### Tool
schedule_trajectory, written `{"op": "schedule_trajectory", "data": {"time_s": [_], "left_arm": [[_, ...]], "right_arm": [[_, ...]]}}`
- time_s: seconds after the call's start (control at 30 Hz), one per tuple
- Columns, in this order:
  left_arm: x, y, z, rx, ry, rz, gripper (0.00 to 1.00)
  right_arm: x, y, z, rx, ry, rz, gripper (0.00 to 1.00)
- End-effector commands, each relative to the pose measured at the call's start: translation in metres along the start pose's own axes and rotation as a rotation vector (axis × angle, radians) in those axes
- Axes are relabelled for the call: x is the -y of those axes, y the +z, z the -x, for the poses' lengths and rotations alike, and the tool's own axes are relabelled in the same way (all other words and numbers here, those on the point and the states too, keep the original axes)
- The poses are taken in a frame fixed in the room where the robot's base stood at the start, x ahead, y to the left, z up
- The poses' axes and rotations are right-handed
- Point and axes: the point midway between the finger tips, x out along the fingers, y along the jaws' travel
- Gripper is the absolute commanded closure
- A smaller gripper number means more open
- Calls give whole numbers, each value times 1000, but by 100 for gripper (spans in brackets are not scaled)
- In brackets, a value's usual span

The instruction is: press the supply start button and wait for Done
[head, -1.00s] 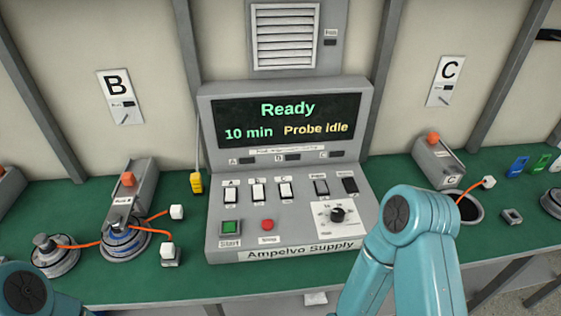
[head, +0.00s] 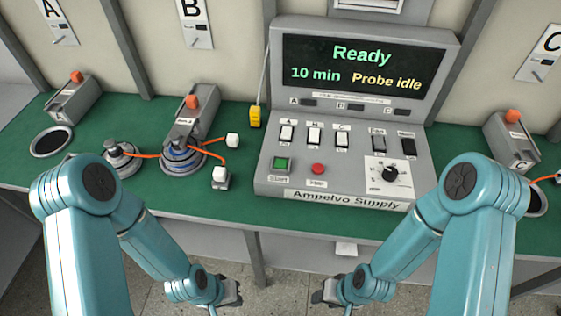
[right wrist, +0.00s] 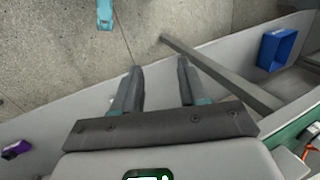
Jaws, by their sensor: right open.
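The Ampelvo Supply (head: 262,185) stands on the green bench, and its screen (head: 350,68) reads "Ready", "10 min" and "Probe idle". Its green start button (head: 282,164) is at the lower left of the panel, left of a red button (head: 318,169). My left gripper (head: 236,291) is low in front of the bench, below the panel, and its jaws are too small to read. My right gripper (head: 322,293) is also low in front of the bench; in the right wrist view (right wrist: 158,75) its fingers are apart with nothing between them.
A hub motor (head: 183,157) with orange leads sits left of the supply at the station B clamp (head: 194,118). A yellow probe (head: 255,117) stands beside the supply. A blue bin (right wrist: 277,48) and a purple item (right wrist: 16,149) show in the right wrist view.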

Motion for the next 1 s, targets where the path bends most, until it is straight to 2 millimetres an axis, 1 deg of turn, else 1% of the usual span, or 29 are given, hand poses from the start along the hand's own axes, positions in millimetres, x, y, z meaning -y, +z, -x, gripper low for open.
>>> {"op": "schedule_trajectory", "data": {"time_s": [0.2, 0.23, 0.27, 0.3, 0.33, 0.37, 1.0], "left_arm": [[0, 0, 0, 0, 0, 0, 100], [0, 0, 0, 0, 0, 0, 100], [0, 0, 0, 0, 0, 0, 100], [0, 0, 0, 0, 0, 0, 100], [0, 0, 0, 0, 0, 0, 100], [0, 0, 0, 0, 0, 0, 100], [0, 0, 0, 0, 0, 0, 100]], "right_arm": [[0, 0, 0, 0, 0, 0, 57], [0, 0, 0, 0, 0, 0, 64], [0, 0, 0, 0, 0, 0, 74], [0, 0, 0, 0, 0, 0, 87], [0, 0, 0, 0, 0, 0, 96], [0, 0, 0, 0, 0, 0, 100], [0, 0, 0, 0, 0, 0, 100]]}}
